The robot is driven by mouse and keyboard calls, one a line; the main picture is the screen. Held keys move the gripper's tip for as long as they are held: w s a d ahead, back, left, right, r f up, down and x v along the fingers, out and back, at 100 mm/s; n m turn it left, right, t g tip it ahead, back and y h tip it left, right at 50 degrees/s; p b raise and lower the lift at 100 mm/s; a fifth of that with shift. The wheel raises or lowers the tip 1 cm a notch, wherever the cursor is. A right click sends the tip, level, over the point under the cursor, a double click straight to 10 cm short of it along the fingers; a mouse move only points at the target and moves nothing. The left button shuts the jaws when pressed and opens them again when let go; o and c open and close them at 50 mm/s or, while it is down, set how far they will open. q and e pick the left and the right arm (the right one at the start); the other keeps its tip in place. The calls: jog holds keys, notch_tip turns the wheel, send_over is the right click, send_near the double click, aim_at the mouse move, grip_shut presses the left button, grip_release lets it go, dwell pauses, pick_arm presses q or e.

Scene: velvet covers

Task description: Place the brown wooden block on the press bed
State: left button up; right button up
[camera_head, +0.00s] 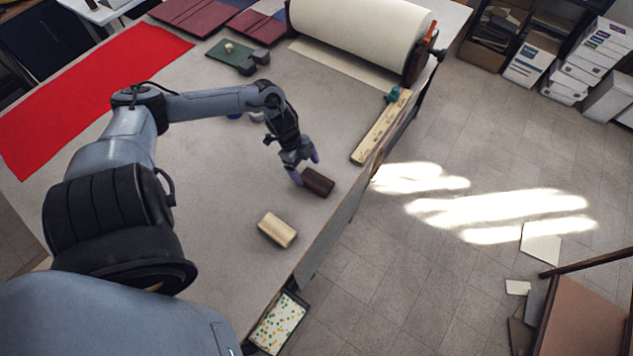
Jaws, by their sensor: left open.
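The dark brown wooden block (319,182) lies on the grey tabletop near its right edge. My left gripper (306,169) is open, with its fingertips right at the upper left side of this block. I cannot tell whether the fingers touch it. A green plate with a dark grey part (240,56) lies at the far side of the table; I cannot tell for sure whether this is the press bed. My right gripper is not in view.
A pale wooden block (277,229) lies nearer on the table. A wooden ruler-like strip (381,127) lies along the right edge. A large cream roll (362,30) stands at the back. Red cloth (92,92) covers the left side. The middle of the table is mostly clear.

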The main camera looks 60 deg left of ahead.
aim_at(311, 176)
pick_arm(q)
jog(key=shift+x, duration=2.35)
jog(key=shift+r, duration=0.1)
jog(key=c, duration=1.2)
jog(key=shift+r, duration=0.15)
